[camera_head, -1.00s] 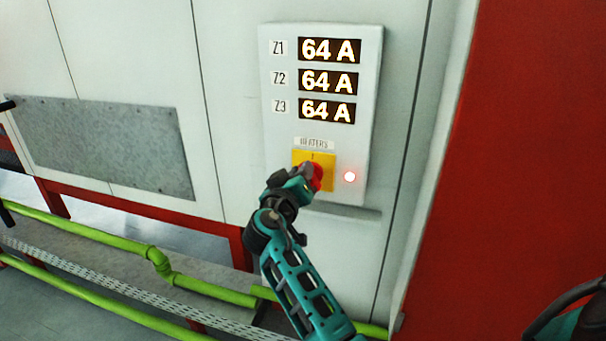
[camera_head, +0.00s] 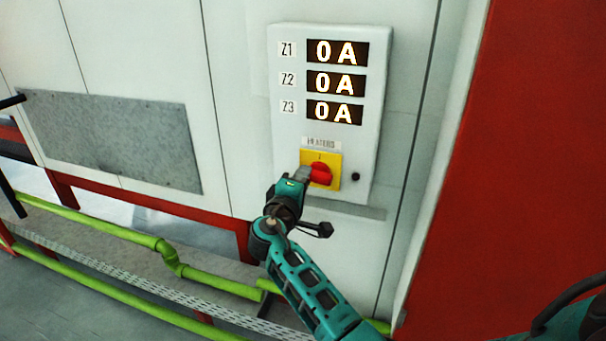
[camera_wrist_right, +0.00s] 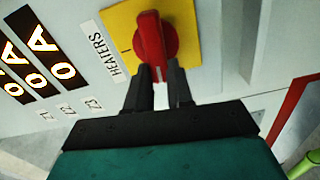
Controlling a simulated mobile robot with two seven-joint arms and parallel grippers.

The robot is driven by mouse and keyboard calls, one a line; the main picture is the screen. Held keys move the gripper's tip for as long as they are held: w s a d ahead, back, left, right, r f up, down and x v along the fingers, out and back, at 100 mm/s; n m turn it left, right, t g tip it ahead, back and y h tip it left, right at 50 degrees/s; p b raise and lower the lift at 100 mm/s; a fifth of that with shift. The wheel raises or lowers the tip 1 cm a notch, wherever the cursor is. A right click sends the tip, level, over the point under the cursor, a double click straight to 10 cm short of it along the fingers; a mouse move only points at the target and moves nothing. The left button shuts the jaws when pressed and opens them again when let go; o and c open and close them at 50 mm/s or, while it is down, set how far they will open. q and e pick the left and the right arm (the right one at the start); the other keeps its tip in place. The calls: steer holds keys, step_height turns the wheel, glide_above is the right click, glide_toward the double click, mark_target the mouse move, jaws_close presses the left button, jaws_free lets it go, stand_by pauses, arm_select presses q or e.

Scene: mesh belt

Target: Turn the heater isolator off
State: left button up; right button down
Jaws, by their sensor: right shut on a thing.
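The heater isolator is a red rotary handle (camera_head: 321,174) on a yellow plate (camera_head: 333,158), under a "HEATERS" label on a grey panel (camera_head: 372,150). In the right wrist view the red handle (camera_wrist_right: 155,35) lies along the line between my fingers, with the yellow plate (camera_wrist_right: 188,22) behind it. My right gripper (camera_head: 306,174) is shut on the handle's end; its dark fingers (camera_wrist_right: 160,85) also show in the right wrist view. The Z1, Z2 and Z3 displays (camera_head: 337,83) read 0 A. The lamp (camera_head: 355,177) beside the plate is dark. My left gripper is not in view.
A red column (camera_head: 500,140) stands at the right. Green pipes (camera_head: 90,225) and a perforated metal strip (camera_head: 110,272) run low at the left. A grey plate (camera_head: 110,142) is on the white wall. The space directly before the panel is clear apart from my arm.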

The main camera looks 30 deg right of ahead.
steer(key=shift+d+n, duration=0.1)
steer(key=shift+n, duration=0.5)
steer(key=c, duration=1)
jaws_free()
steer(key=shift+f, duration=0.15)
